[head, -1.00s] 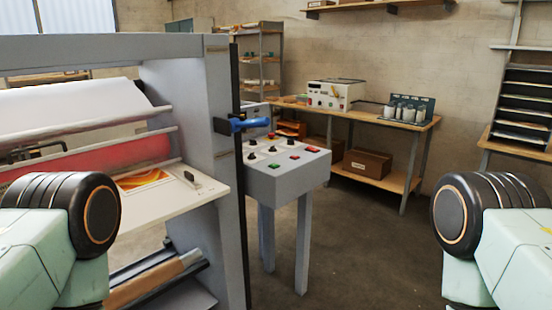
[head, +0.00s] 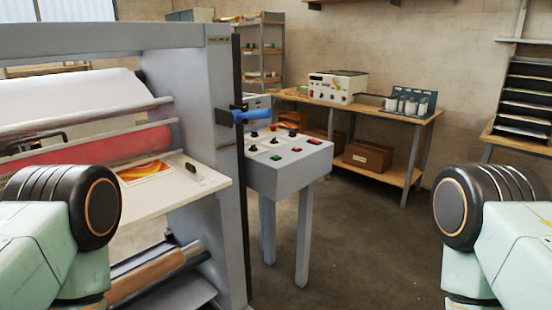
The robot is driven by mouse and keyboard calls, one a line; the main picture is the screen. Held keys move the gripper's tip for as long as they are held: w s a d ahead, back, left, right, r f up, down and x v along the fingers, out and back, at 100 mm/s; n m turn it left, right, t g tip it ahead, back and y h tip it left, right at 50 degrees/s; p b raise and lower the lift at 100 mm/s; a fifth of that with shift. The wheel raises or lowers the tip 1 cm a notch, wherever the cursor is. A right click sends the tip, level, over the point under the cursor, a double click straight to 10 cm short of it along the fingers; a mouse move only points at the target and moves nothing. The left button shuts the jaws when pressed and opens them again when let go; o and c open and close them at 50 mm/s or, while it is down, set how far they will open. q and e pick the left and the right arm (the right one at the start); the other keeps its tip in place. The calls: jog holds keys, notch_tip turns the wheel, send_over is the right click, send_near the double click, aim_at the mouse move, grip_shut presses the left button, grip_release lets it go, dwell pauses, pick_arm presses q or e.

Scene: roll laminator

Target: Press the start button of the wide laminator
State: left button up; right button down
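The wide laminator (head: 218,150) stands at the left, a grey frame with a white film roll, a red roller and a feed table (head: 200,184) bearing a colourful print. Its control box (head: 290,170) stands on legs just right of the frame. The sloped top carries black knobs, a green button (head: 276,157) and red buttons (head: 297,149); labels are too small to read. A blue-handled lever (head: 250,116) sticks out of the frame above the box. My two arms show at the lower left and lower right, well apart from the box. Neither gripper is in view.
A wooden bench (head: 380,115) at the back holds a white machine (head: 337,87) and a rack of pale cylinders (head: 408,104). A cardboard box (head: 368,156) sits on its lower shelf. Shelving with trays (head: 523,107) stands at the right. The floor (head: 370,240) right of the control box is clear.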

pick_arm(q)
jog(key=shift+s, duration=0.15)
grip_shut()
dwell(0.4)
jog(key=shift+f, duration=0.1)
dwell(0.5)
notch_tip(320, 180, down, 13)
jog(key=b, duration=1.3)
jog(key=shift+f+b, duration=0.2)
jog(key=shift+b, duration=0.1)
